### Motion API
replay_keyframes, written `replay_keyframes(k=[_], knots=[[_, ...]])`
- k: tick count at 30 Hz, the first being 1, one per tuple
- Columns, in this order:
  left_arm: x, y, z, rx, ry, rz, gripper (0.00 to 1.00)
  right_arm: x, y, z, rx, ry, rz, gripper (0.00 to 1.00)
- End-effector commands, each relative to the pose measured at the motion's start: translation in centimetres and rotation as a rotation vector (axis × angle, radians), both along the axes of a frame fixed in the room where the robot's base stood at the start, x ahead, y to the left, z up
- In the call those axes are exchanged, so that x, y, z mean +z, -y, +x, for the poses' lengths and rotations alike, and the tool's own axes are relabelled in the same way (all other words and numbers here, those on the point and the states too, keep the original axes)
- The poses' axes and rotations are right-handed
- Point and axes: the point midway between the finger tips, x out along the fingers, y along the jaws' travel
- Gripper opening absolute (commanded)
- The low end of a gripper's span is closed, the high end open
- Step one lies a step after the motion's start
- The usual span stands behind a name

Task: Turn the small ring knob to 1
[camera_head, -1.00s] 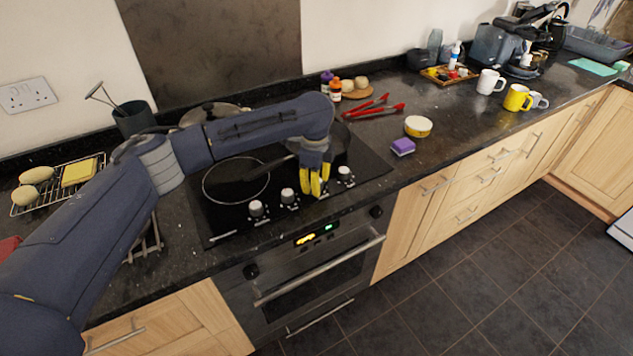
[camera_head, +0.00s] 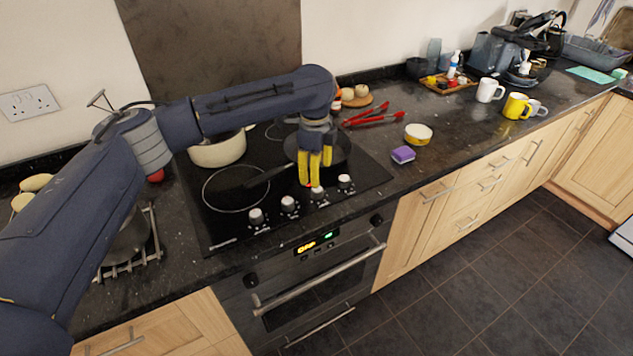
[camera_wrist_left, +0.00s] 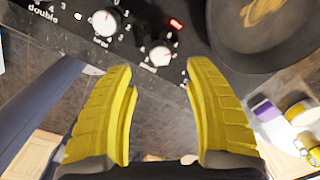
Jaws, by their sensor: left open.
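A row of white-topped control knobs runs along the front of the black hob (camera_head: 218,228). The knobs are a far left one (camera_head: 256,216), a second (camera_head: 289,204), a third (camera_head: 318,195) and a far right one (camera_head: 345,182). I cannot read which is the small ring knob. My left gripper (camera_head: 314,178), with yellow fingers, points down just behind the third knob in the head view. In the left wrist view its fingers (camera_wrist_left: 160,68) are apart and empty, with one knob (camera_wrist_left: 158,53) showing between the tips and another (camera_wrist_left: 105,22) to the left.
A dark frying pan (camera_head: 340,157) sits on the hob right behind my left gripper. A cream pot (camera_head: 217,151) stands at the back left. A purple sponge (camera_head: 403,154) and a yellow tin (camera_head: 418,134) lie on the counter to the right. A red light (camera_wrist_left: 176,25) shows on the hob.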

Motion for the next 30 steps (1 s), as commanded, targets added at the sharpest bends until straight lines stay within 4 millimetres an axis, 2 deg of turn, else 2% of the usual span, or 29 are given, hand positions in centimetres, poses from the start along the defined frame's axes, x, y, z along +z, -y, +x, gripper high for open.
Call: replay_keyframes(k=[6,12,26,30], knots=[[2.8,-0.1,-0.1,0.000,0.001,0.001,0.53,0.0,0.0,0.0,0.000,0.000,0.000,0.44],[4.0,-0.1,-0.2,0.000,0.000,0.001,0.53,0.0,0.0,0.0,0.000,0.000,0.000,0.44],[4.2,-0.1,-0.2,0.000,-0.001,0.000,0.53,0.0,-0.1,0.0,0.000,0.000,0.000,0.44],[3.5,0.7,-0.4,0.006,-0.001,-0.004,0.53,0.0,-0.1,0.0,0.000,0.000,0.001,0.44]])
